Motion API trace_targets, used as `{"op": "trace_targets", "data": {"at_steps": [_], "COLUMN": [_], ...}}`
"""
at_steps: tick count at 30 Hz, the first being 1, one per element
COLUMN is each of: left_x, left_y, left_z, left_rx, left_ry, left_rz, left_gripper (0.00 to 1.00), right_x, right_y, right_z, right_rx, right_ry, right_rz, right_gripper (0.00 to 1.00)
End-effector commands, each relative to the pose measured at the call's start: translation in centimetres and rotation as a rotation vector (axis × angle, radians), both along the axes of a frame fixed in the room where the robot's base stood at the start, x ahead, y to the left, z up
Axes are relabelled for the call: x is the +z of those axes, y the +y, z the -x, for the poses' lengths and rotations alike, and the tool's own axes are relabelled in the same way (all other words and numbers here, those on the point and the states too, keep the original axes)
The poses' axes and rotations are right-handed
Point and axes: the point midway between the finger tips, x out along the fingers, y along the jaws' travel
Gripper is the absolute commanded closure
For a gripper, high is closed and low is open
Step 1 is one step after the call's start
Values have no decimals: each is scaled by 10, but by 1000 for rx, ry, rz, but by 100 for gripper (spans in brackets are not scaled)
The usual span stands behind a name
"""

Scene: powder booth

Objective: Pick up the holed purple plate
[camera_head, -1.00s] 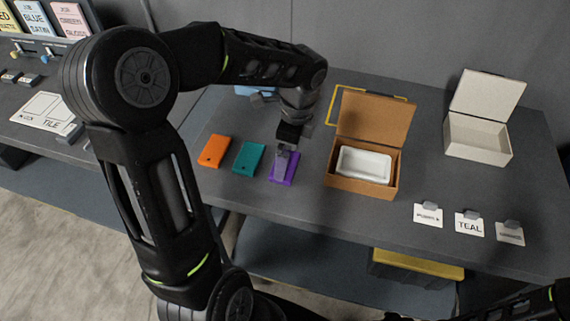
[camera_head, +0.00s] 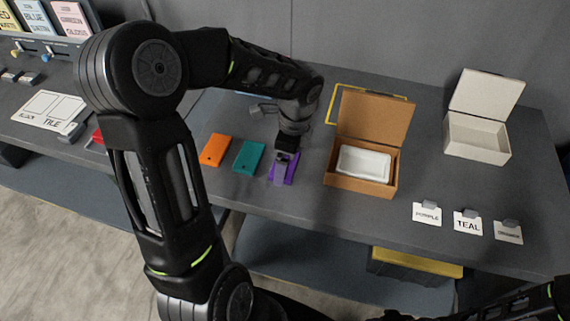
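The purple plate (camera_head: 291,169) lies on the grey table, to the right of a teal plate (camera_head: 248,157) and an orange plate (camera_head: 214,149). The hole of the purple plate is hidden by my gripper. My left gripper (camera_head: 281,172) points down right over the purple plate, its fingers covering the plate's middle. I cannot tell whether the fingers are touching the plate or how far apart they are. Of my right arm only a part shows at the bottom right; its gripper is out of view.
A brown open box (camera_head: 335,179) with a white tray (camera_head: 364,163) inside stands just right of the plate. A white open box (camera_head: 476,143) is farther right. Label cards (camera_head: 467,224) stand near the front edge. A yellow outline (camera_head: 332,104) marks the table behind.

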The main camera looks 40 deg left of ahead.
Motion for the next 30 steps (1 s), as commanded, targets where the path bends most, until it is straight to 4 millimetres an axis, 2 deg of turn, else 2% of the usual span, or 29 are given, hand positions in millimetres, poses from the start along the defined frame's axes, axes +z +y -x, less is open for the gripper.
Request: {"op": "trace_targets", "data": {"at_steps": [2, 18, 26, 30], "left_x": [0, 0, 2, 14], "left_y": [0, 0, 0, 0], "left_z": [0, 0, 0, -1], "left_rx": [0, 0, 0, 0], "left_ry": [0, -1, -2, -4], "left_rz": [0, 0, -1, -1], "left_gripper": [16, 59, 59, 59], "right_x": [0, 0, 0, -2], "right_y": [0, 0, 0, 0], "right_z": [0, 0, 0, 0], "right_rx": [0, 0, 0, 0], "right_ry": [0, 0, 0, 0], "right_rz": [0, 0, 0, 0], "right_gripper": [64, 64, 64, 64]}}
